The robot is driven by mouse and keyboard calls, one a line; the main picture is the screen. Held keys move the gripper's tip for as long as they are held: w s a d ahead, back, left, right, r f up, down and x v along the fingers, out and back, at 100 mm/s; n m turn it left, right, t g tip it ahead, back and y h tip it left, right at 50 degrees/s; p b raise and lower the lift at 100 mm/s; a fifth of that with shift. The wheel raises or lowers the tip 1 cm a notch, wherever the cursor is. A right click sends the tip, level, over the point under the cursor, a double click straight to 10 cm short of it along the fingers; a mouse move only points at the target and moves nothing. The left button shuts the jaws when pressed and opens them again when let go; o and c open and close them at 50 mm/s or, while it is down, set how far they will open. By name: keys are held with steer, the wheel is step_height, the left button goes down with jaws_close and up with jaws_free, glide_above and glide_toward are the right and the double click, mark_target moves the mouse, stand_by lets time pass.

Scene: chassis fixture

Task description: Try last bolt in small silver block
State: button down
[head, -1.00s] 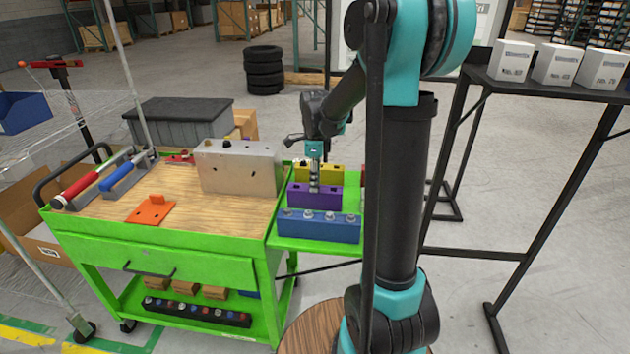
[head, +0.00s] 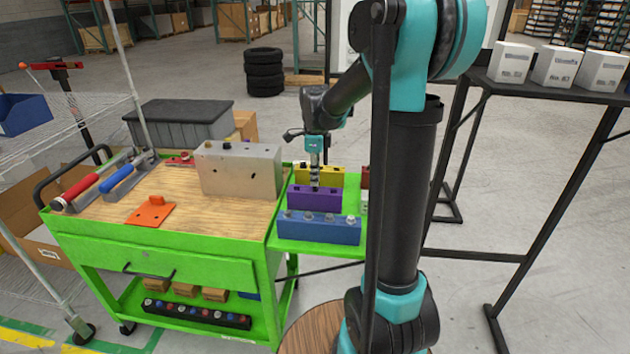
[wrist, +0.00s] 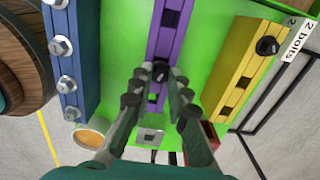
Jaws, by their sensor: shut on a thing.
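My gripper (head: 315,183) points down over the purple block (head: 323,202) on the green side shelf. In the wrist view its fingers (wrist: 160,84) are closed around a black bolt (wrist: 160,70). The bolt is in line with the purple block (wrist: 163,45); whether its tip is clear of a hole there I cannot tell. The small silver block (wrist: 150,136) has a dark square hole in its top and lies beyond the purple block's end. In the head view a pale sliver beside my arm seems to be this block (head: 364,202).
A blue block (head: 318,230) with several silver bolts and a yellow block (head: 330,178) with a black bolt flank the purple one. A dark red block (wrist: 209,134) is near the silver one. A large silver block (head: 240,170) stands on the cart, left of my gripper.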

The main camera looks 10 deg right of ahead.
steer(key=shift+r, duration=2.4)
